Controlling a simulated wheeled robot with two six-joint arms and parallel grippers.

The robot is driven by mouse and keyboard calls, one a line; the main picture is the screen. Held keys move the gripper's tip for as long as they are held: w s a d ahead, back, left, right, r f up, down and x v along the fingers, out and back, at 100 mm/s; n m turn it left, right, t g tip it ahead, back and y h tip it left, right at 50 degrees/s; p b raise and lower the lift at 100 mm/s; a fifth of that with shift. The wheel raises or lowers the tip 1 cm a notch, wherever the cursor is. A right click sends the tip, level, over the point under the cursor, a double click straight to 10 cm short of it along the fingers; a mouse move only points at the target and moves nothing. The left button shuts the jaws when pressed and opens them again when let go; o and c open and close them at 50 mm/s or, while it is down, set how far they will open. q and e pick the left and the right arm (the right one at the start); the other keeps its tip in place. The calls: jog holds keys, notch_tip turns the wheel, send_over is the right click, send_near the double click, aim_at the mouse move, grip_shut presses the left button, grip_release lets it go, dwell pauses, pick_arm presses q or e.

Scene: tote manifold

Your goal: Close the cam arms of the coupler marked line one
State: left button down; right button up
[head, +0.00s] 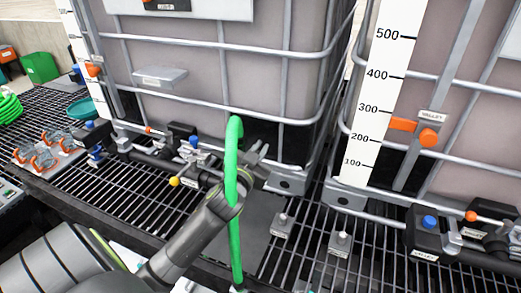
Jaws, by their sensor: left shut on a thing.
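My left gripper (262,156) reaches in from the lower left to the low pipework in front of the middle tote (200,87). It is shut at the outlet end of that pipework, where a coupler would sit. The coupler, its marking and its cam arms cannot be made out behind the gripper and hose. A green hose (236,245) loops up and over in front of the gripper and hangs down past it. The valve (187,145) with a blue knob and a yellow ball handle (174,181) is just left of the gripper. My right gripper is not in view.
A second tote (480,165) with a level scale stands at the right, with its own valve (425,232). Several metal fittings with orange parts (42,157) lie at the left. Small posts (341,240) stand on the grating, right of the hose.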

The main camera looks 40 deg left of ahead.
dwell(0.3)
pick_arm(q)
jog(key=c, duration=1.5)
grip_release()
jog(key=shift+d+f, duration=0.1)
